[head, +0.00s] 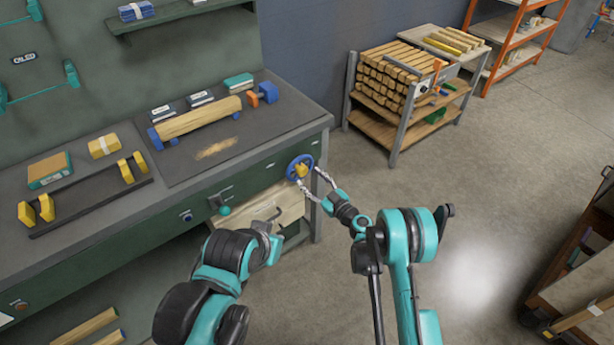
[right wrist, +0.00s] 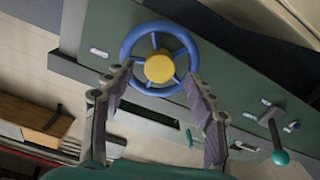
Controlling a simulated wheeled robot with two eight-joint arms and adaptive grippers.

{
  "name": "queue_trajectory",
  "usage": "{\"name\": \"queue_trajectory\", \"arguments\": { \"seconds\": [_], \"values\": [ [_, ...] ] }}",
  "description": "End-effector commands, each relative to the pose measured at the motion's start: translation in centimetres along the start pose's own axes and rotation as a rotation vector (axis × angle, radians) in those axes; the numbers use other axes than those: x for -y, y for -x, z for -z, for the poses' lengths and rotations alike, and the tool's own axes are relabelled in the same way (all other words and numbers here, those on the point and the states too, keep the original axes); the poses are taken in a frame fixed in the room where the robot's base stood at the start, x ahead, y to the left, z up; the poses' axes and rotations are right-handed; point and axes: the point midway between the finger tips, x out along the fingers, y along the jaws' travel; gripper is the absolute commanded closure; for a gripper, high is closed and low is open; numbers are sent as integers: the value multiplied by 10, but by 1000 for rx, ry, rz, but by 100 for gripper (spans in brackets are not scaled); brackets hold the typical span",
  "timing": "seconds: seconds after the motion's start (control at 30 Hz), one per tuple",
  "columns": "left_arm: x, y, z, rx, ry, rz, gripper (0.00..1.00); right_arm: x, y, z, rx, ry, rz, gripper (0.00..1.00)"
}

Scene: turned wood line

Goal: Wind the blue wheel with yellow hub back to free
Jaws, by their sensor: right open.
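The blue wheel with yellow hub (head: 301,167) sits on the green front panel of the bench, near its right end. In the right wrist view the wheel (right wrist: 160,58) shows its blue rim, spokes and round yellow hub face on. My right gripper (head: 313,184) is open in front of the wheel. In the right wrist view its two fingers (right wrist: 161,78) are spread wide, one to each side below the hub, with nothing held between them. Whether they touch the rim is unclear. My left gripper (head: 267,224) is partly hidden at the end of its arm, before the bench; its jaws are not clear.
A teal-knobbed lever (head: 223,209) sticks out of the panel left of the wheel; it also shows in the right wrist view (right wrist: 280,157). A turned wood piece (head: 198,119) lies on the bench top. A rack of timber (head: 400,90) stands right of the bench. Open floor lies between.

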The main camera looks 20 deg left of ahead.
Motion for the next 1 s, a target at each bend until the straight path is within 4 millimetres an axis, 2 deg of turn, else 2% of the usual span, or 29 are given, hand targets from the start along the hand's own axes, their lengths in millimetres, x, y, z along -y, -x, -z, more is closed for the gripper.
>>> {"name": "queue_trajectory", "arguments": {
  "seconds": [0.13,0.3,0.87,1.0],
  "values": [
    [0,0,0,0,0,0,100,-1,26,0,1,0,-2,44],
    [0,0,0,0,0,0,100,0,43,0,0,1,0,44],
    [0,0,0,0,0,0,100,0,46,1,2,0,1,44],
    [0,0,0,0,0,0,100,-10,47,17,31,-18,8,44]
  ]
}}
